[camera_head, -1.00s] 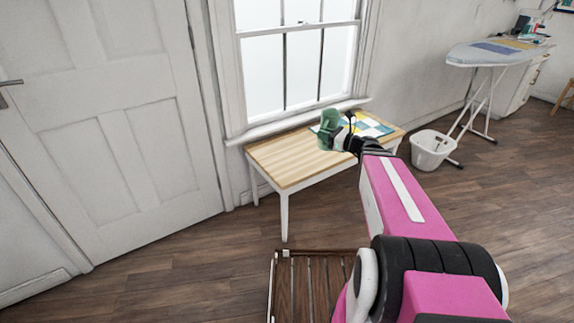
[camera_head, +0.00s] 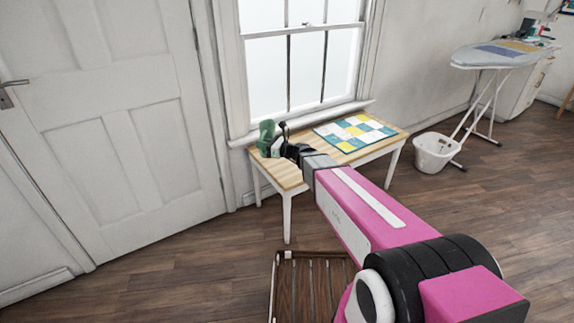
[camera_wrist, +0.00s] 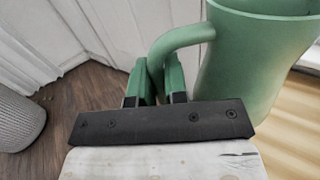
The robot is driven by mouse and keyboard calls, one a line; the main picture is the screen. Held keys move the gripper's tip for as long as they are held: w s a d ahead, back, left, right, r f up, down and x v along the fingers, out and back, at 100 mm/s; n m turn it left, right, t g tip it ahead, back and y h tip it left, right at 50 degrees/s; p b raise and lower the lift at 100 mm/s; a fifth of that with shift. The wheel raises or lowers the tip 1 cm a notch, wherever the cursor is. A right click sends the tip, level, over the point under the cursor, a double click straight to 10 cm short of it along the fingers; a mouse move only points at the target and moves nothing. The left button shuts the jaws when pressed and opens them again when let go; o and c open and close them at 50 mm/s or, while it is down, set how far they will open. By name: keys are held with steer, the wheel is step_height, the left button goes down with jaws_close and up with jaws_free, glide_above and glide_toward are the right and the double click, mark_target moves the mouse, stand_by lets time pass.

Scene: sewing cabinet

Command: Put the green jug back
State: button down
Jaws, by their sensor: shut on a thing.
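The green jug (camera_head: 266,136) is over the left end of the wooden table (camera_head: 300,150) by the window. In the wrist view the jug (camera_wrist: 245,62) fills the upper right, with its curved handle (camera_wrist: 180,38) towards the left. My gripper (camera_wrist: 160,85) is shut on the handle; in the head view my gripper (camera_head: 279,148) is just right of the jug's body. The jug looks about upright. I cannot tell whether its base touches the tabletop; the base is hidden.
A patchwork cloth (camera_head: 355,132) lies on the table's right part. A white basket (camera_head: 436,153) and an ironing board (camera_head: 500,53) stand to the right. A slatted wooden piece (camera_head: 308,285) is on the floor in front. A grey ribbed container (camera_wrist: 18,120) shows in the wrist view.

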steer(key=shift+w+f, duration=0.25)
steer(key=shift+w, duration=0.05)
steer(key=w+d+f, duration=0.7)
steer(key=d+f, duration=0.1)
steer(key=f, duration=0.2)
steer(key=shift+d+f, duration=0.2)
steer(key=shift+f, duration=0.05)
steer(key=shift+w+f, duration=0.1)
steer(key=shift+f, duration=0.1)
steer(key=c, duration=1.1)
jaws_free()
steer(key=shift+c, duration=0.2)
steer(key=shift+r, duration=0.15)
